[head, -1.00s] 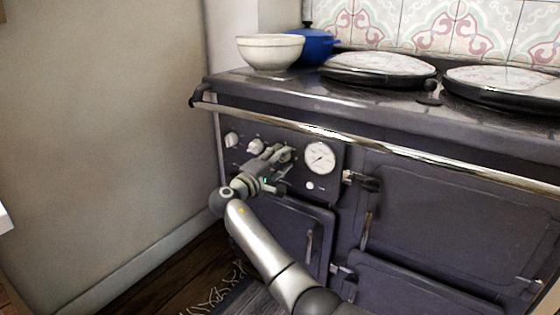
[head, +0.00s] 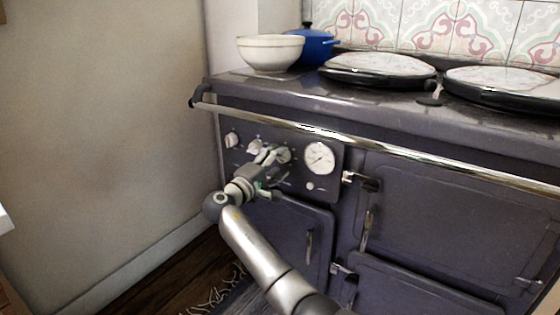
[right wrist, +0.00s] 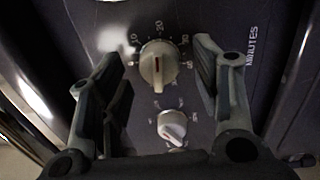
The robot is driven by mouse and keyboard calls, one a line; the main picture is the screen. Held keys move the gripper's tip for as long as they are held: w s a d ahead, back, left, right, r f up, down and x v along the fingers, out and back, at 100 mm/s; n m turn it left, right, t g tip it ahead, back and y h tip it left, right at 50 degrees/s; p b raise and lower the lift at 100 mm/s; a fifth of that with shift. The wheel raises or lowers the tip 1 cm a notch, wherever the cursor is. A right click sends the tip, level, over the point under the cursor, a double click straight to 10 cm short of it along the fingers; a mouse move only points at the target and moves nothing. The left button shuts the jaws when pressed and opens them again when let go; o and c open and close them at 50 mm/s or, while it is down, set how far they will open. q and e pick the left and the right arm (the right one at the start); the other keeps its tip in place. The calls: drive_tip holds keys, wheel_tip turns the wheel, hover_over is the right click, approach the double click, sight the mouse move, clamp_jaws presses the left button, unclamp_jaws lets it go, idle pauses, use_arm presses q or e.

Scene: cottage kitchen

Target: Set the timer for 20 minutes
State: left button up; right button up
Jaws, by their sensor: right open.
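My right gripper (right wrist: 157,58) is open, with one finger on each side of this knob and gaps to both. In the head view my right gripper (head: 273,168) is in front of the oven's control panel, next to the knob (head: 284,155) left of the round gauge. My left gripper is not in view.
A smaller white knob (right wrist: 172,126) sits below the timer knob in the wrist view. The round gauge (head: 319,156) is right of my gripper. A chrome rail (head: 380,144) runs above the panel. A white bowl (head: 270,53) and a blue pot (head: 318,45) stand on the stove.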

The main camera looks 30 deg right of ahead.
drive_tip(key=v, duration=1)
drive_tip(key=shift+f, duration=0.1)
